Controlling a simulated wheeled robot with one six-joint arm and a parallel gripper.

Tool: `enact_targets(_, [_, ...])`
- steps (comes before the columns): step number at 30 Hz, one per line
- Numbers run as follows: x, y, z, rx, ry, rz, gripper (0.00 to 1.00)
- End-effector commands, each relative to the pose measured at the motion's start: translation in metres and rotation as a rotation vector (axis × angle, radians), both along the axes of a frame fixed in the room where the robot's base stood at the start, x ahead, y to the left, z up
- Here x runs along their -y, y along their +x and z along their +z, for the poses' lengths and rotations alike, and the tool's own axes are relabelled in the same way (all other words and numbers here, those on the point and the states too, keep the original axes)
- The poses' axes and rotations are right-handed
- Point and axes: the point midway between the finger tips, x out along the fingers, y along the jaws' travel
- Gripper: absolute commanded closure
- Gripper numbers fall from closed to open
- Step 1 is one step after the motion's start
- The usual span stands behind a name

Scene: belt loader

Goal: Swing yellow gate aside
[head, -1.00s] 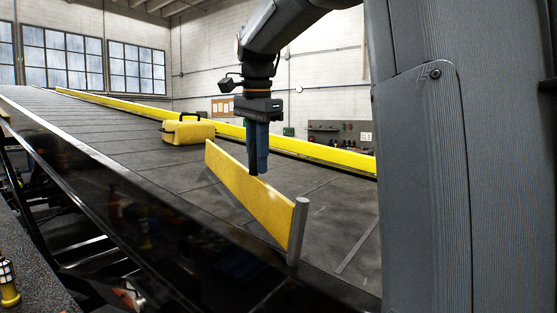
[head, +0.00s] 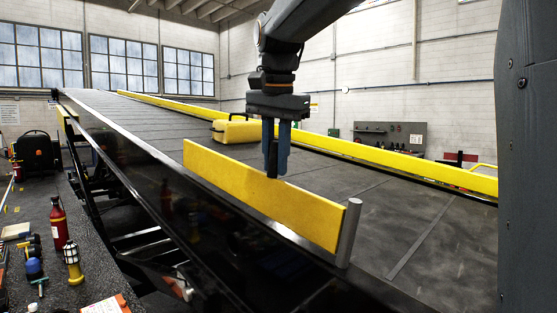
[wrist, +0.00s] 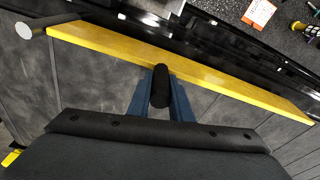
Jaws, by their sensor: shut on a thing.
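The yellow gate (head: 262,198) is a long flat panel joined at its right end to a grey upright post (head: 348,232). It lies nearly along the near edge of the belt (head: 400,215). In the wrist view the gate (wrist: 215,82) runs across the top, with the post (wrist: 52,22) at left. My gripper (head: 277,172) is at the gate's middle, on its belt side. Its blue fingers are shut on a black upright handle (wrist: 160,85) beside the panel. The handle's lower end is hidden behind the gate in the head view.
A yellow case (head: 238,130) sits on the belt beyond the gate, near the far yellow rail (head: 380,155). The belt right of the post is clear.

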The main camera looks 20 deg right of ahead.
Motion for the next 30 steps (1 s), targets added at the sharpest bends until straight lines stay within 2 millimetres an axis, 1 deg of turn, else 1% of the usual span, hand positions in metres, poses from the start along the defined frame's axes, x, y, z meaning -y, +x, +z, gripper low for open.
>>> enact_targets(1, [-0.003, -0.001, 0.001, 0.001, 0.002, 0.005, 1.00])
enact_targets(8, [-0.004, -0.001, 0.001, -0.001, 0.005, 0.006, 1.00])
enact_targets(9, [-0.004, -0.001, 0.001, -0.002, 0.005, 0.006, 0.76])
enact_targets(11, [-0.003, -0.001, 0.001, -0.001, 0.005, 0.005, 0.66])
enact_targets(12, [-0.003, -0.001, 0.000, -0.002, 0.004, 0.004, 0.63])
enact_targets(20, [-0.001, -0.001, 0.001, -0.001, 0.003, 0.001, 0.63])
enact_targets(23, [-0.001, -0.001, 0.005, 0.000, 0.002, 0.000, 0.63])
enact_targets(26, [-0.002, -0.004, 0.017, 0.002, 0.002, 0.002, 0.63])
enact_targets(30, [-0.004, -0.008, 0.040, 0.002, 0.003, 0.002, 0.63])
